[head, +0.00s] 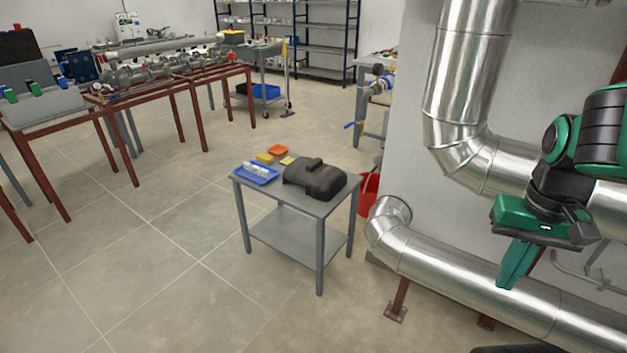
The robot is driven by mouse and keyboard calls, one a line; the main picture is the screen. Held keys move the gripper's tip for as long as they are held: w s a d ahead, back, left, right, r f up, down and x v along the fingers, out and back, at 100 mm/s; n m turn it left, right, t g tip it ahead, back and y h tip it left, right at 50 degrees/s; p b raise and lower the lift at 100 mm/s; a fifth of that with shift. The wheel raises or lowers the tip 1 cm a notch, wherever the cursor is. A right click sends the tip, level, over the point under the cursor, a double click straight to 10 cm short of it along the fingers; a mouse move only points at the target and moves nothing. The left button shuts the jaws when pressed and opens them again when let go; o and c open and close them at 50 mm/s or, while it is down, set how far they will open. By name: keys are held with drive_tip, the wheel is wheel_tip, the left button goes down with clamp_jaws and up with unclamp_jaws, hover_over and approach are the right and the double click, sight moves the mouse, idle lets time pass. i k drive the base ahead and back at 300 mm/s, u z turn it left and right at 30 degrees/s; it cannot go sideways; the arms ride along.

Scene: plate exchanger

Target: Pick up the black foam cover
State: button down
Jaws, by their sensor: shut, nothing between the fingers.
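The black foam cover (316,180) lies on the right part of a small grey table (290,203) in the middle of the head view. It is dark and bulky, with a raised ridge on top. My gripper (508,283) is at the right, green, with its fingers shut together and pointing down. It holds nothing. It is well to the right of the cover and apart from it, in front of the silver pipes.
A blue tray (257,174) with white items, yellow pieces and an orange piece (278,150) share the table. Large silver pipes (470,285) and a grey wall panel stand between my gripper and the table's right side. A red bucket (369,193) is behind the table. Floor at front left is clear.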

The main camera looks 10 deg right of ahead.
sight(321, 182)
drive_tip(key=u, duration=0.25)
drive_tip(key=i, duration=0.65)
drive_tip(key=u, duration=0.55)
drive_tip(key=i, duration=1.85)
drive_tip(key=z, duration=0.2)
